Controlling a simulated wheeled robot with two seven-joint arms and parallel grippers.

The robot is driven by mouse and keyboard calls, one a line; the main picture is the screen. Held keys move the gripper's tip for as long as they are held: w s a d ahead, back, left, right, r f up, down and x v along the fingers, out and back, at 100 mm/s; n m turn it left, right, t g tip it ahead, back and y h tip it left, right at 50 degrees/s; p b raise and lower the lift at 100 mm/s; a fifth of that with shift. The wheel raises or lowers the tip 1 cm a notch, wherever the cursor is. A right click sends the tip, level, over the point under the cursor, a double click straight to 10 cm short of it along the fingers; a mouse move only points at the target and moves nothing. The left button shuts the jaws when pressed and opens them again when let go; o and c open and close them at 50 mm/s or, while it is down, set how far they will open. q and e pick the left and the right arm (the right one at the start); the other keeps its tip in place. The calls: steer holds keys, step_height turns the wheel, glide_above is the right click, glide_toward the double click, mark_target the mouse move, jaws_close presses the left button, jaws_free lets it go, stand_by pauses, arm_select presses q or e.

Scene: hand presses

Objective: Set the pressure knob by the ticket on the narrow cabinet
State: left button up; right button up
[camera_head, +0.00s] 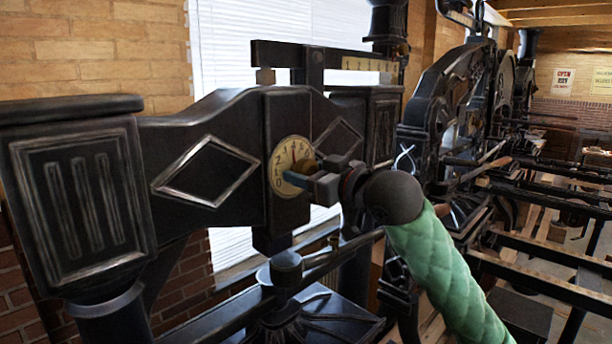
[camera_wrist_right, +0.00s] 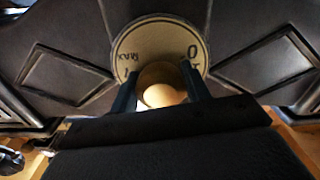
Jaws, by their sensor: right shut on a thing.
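The pressure dial is a round cream plate (camera_head: 279,166) with dark numbers on the black press; it also shows in the right wrist view (camera_wrist_right: 150,42). A thin red mark stands near its top in the head view. The round brass-coloured knob (camera_wrist_right: 160,94) is at the dial's centre, between the fingers of my right gripper (camera_wrist_right: 160,86). The right gripper (camera_head: 306,179) is shut on the knob and covers part of the dial's lower right in the head view. The ticket and the narrow cabinet are not clearly visible. My left gripper is not in view.
The black press beam (camera_head: 208,125) with diamond mouldings spans both sides of the dial. A bar with a yellowish scale (camera_head: 362,64) is above. A round-topped black post (camera_head: 286,268) stands below the gripper. More presses (camera_head: 462,95) stand at the right. Posters (camera_head: 563,80) hang on the far wall.

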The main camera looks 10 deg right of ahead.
steer(key=n+b, duration=0.1)
steer(key=n, duration=0.6)
steer(key=shift+n+b, duration=0.3)
steer(key=shift+b, duration=0.05)
steer(key=shift+n, duration=1.1)
steer(key=o, duration=1)
steer(key=shift+d, duration=0.1)
